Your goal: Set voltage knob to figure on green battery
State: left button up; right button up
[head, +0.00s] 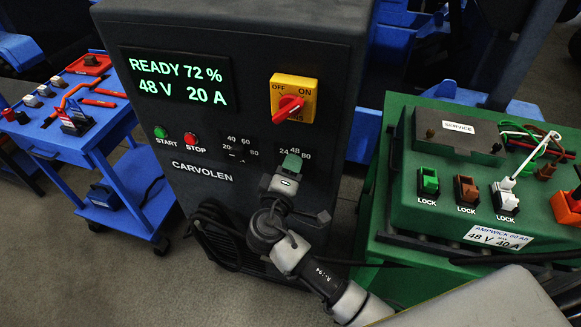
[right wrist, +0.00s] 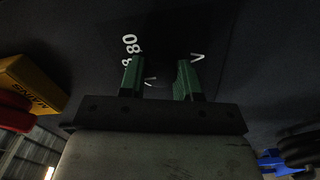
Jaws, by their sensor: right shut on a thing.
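The grey charger cabinet (head: 205,215) has a lit display (head: 178,82) reading READY 72 %, 48 V, 20 A. The green battery (head: 398,212) stands to its right, and its white label (head: 498,237) reads 48 V 40 A. My right gripper (head: 291,162) is at the panel's voltage dial, with 24, 48 and 80 showing around it. In the right wrist view its green-tipped fingers (right wrist: 160,80) are shut on the voltage knob, with a gap between them. The knob is dark and mostly hidden, so its pointing direction cannot be read. My left gripper is out of view.
A second dial (head: 237,152), marked 40, 60 and 80, sits just left of my gripper. A red rotary switch on a yellow plate (head: 294,98) is above. Green START (head: 160,132) and red STOP (head: 191,139) buttons are left. A blue cart (head: 125,200) stands far left.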

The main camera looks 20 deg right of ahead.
jog(key=o, duration=0.9)
jog(key=shift+o, duration=0.2)
jog(key=b+v, duration=0.2)
jog(key=v, duration=0.9)
jog(key=shift+w, duration=0.15)
